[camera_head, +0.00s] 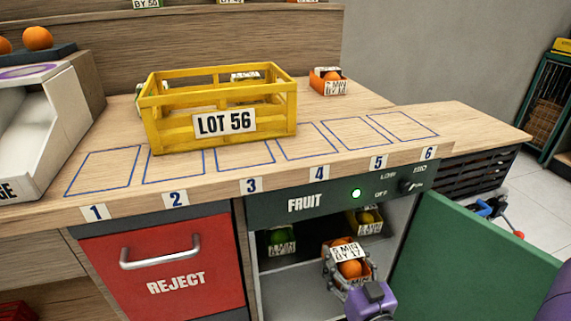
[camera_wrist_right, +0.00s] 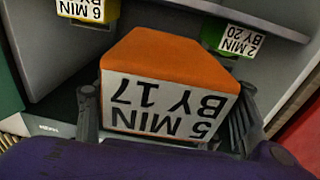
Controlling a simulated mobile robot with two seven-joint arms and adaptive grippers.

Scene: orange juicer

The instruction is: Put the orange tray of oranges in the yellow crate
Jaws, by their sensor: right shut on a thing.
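An orange tray of oranges (camera_head: 348,252), labelled "5 MIN BY 17", is in the open fruit cabinet in the head view. My right gripper (camera_head: 350,275) is shut on it, with a finger on each side. In the right wrist view the tray (camera_wrist_right: 170,100) sits between the fingers, its label upside down; the oranges do not show there. The yellow crate (camera_head: 225,124), labelled "LOT 56", stands on the counter, over the back of marked spaces 2 and 3. Another orange tray with an orange (camera_head: 328,82) stands behind it to the right. My left gripper is not in view.
A green tray (camera_head: 280,241) and a yellow tray (camera_head: 364,222) are deeper in the cabinet. The green cabinet door (camera_head: 470,255) stands open at right. The counter edge and FRUIT panel (camera_head: 300,205) lie above the held tray. Marked spaces 4 to 6 are clear.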

